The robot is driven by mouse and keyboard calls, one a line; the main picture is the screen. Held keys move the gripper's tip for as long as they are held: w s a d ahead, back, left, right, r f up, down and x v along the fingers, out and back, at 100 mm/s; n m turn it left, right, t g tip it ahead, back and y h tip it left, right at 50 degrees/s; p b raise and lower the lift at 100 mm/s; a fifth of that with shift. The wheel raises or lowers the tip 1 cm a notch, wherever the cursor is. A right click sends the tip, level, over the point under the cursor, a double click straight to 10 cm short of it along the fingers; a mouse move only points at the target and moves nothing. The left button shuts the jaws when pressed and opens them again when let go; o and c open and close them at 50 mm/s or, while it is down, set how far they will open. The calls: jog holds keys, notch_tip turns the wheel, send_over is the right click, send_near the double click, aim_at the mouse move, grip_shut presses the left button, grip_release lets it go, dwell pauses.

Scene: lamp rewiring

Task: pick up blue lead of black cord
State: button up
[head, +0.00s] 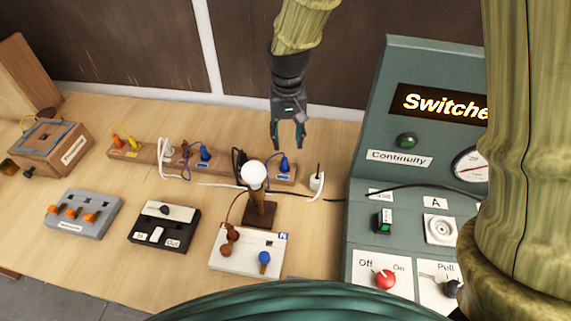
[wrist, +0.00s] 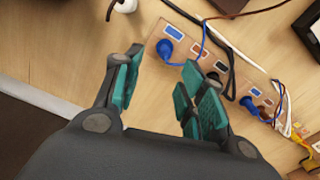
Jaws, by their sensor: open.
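A blue plug (head: 284,164) is on the right part of the wooden terminal strip (head: 267,172), near the dark lead (head: 239,160) of the black cord. In the wrist view this blue plug (wrist: 165,48) sits beside a blue label, and a blue wire leads away from it. My gripper (head: 287,142) is open and empty, above and behind the strip in the head view. In the wrist view its open fingers (wrist: 160,68) appear just below the blue plug, which is apart from them. The right finger partly hides the strip.
A second blue plug (head: 205,153) stands farther left, with white leads nearby. A lit bulb (head: 253,175) on a stand is in front of the strip. A white plug (head: 316,181) is to the right. The green console (head: 365,150) bounds the right side.

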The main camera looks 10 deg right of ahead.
aim_at(285, 159)
jog(key=shift+a+f+p, duration=0.15)
jog(key=shift+f+p, duration=0.3)
jog(key=shift+f, duration=1.8)
jog(key=shift+s+a+f+p, duration=0.1)
jog(key=shift+f+p, duration=0.35)
jog(key=shift+f, duration=0.25)
jog(key=shift+s+a+f+p, duration=0.1)
jog(key=shift+f+p, duration=0.35)
jog(key=shift+f, duration=0.2)
jog(key=shift+f+p, duration=0.3)
jog(key=shift+f, duration=1)
grip_shut()
